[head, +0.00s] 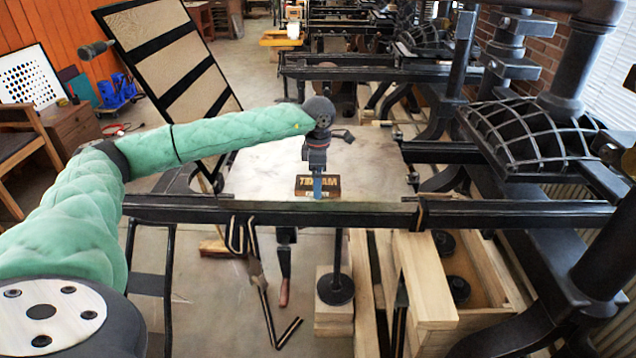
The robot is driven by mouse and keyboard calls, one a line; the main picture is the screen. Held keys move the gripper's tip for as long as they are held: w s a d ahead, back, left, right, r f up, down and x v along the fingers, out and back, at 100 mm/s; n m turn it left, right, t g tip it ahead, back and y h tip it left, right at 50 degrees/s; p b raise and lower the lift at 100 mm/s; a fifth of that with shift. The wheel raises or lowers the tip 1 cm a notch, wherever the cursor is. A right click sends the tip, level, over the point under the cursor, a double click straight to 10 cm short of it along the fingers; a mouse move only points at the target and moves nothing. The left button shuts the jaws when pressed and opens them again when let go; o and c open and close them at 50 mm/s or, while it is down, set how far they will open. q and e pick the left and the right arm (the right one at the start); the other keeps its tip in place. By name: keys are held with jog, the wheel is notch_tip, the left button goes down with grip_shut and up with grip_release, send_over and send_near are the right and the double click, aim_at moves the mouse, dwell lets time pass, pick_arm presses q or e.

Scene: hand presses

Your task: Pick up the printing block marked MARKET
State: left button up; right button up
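The printing block (302,184) is a small dark block with tan raised letters. It sits on the pale flat bed of the press near its front rail. The letters read in reverse, like MARKET mirrored, and the middle ones are partly covered by my gripper. My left gripper (317,188) points down at the block from above, with a blue finger part in front of its face. I cannot tell whether the fingers are apart or closed on it, or whether they touch it. My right gripper is not in view.
The press bed (262,165) is otherwise clear around the block. A dark rail (350,213) runs along its front edge. A tilted framed panel (172,70) stands at the left behind my arm. A heavy iron press with a ribbed head (530,135) stands at the right.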

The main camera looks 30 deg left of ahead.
pick_arm(q)
jog(key=shift+f, duration=0.15)
jog(key=shift+c, duration=0.5)
jog(key=c, duration=1.2)
